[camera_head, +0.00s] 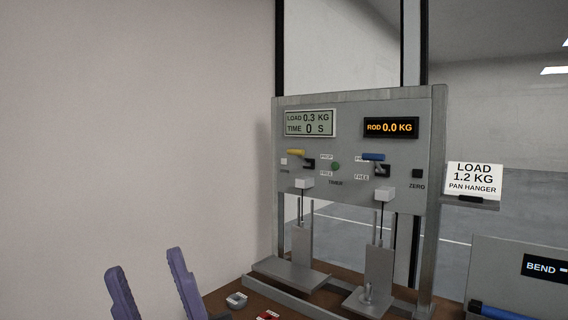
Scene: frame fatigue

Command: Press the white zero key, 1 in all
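The white key (284,161) is a small square on the left of the grey upright panel (345,190); the small label under it is too blurred to read surely. A black key (417,173) labelled ZERO sits at the panel's right. The left display (310,123) reads LOAD 0.3 KG, TIME 0 S. The right display (390,128) reads ROD 0.0 KG. My gripper (145,262), with purple fingers, is at the lower left, well left of and below the white key. Its fingers are apart with nothing seen between them.
A yellow lever (296,152), a blue lever (373,157) and a green button (335,166) project from the panel. Two hangers (301,250) (380,270) stand below. A load card (473,180) and a BEND box (520,270) are at right. Space left of the frame is clear.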

